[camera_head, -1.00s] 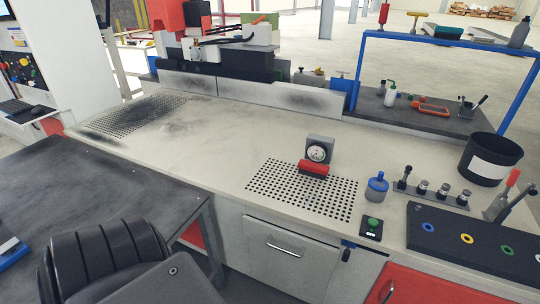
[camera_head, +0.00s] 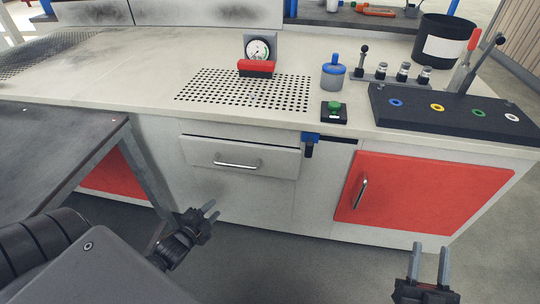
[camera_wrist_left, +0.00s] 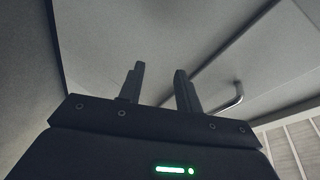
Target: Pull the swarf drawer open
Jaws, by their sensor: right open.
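The swarf drawer (camera_head: 205,149) is a pale grey front in the bench below the perforated plate, with a silver bar handle (camera_head: 238,163). It looks shut, with a dark line along its top edge. My left gripper (camera_head: 213,208) is open and empty, below and a little left of the handle and apart from it. In the left wrist view its two fingers (camera_wrist_left: 160,78) stand apart, with a bar handle (camera_wrist_left: 238,98) beyond them to the right. My right gripper (camera_head: 431,250) is open and empty, low in front of the red door.
A red cabinet door (camera_head: 430,190) with its own handle (camera_head: 361,192) is to the right. A dark table (camera_head: 60,150) stands close on the left. The floor before the drawer is clear.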

